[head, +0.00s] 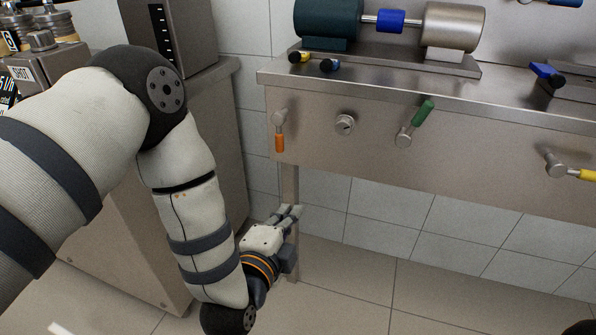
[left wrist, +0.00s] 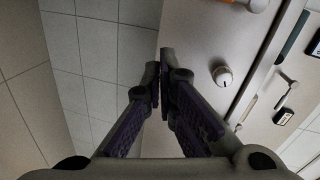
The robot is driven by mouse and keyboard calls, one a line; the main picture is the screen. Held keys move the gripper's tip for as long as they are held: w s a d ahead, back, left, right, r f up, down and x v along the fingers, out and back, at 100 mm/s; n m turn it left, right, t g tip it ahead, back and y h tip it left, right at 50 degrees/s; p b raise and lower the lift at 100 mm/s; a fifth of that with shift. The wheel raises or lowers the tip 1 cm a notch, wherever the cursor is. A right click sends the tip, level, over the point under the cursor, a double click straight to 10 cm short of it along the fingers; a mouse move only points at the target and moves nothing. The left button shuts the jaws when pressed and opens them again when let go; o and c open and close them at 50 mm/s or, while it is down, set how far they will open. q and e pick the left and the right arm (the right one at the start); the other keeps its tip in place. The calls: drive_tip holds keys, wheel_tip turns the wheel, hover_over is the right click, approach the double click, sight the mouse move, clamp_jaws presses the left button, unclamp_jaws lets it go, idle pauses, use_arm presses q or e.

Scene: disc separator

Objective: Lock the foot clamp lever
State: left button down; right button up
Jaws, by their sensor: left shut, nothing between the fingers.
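I cannot tell which lever is the foot clamp lever. The bench front carries a lever with an orange handle (head: 280,142) hanging down at the left. A lever with a green handle (head: 422,112) tilts up to the right, and one with a yellow handle (head: 585,175) points right. My left gripper (head: 296,211) is shut and empty, low near the bench leg and below the orange handle. In the left wrist view its fingertips (left wrist: 160,68) are together, with the orange handle (left wrist: 258,4) at the top edge, apart from them. My right gripper is not seen.
A round knob (head: 345,124) sits between the orange and green levers; it also shows in the left wrist view (left wrist: 221,76). The metal bench (head: 500,98) carries a machine with a blue coupling (head: 390,20). A cabinet (head: 232,125) stands at the left. Tiled floor (head: 345,283) below is clear.

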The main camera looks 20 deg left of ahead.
use_arm(q)
drive_tip(key=w+a+r+t+b, duration=0.1)
drive_tip(key=w+a+r, duration=0.1)
drive_tip(key=w, duration=0.4)
drive_tip(key=w+a+r+m+t+b, duration=0.1)
drive_tip(key=w+a+r, duration=0.1)
drive_tip(key=w, duration=0.5)
drive_tip(key=shift+w+a+r+y, duration=0.15)
drive_tip(key=shift+w+r+y, duration=0.15)
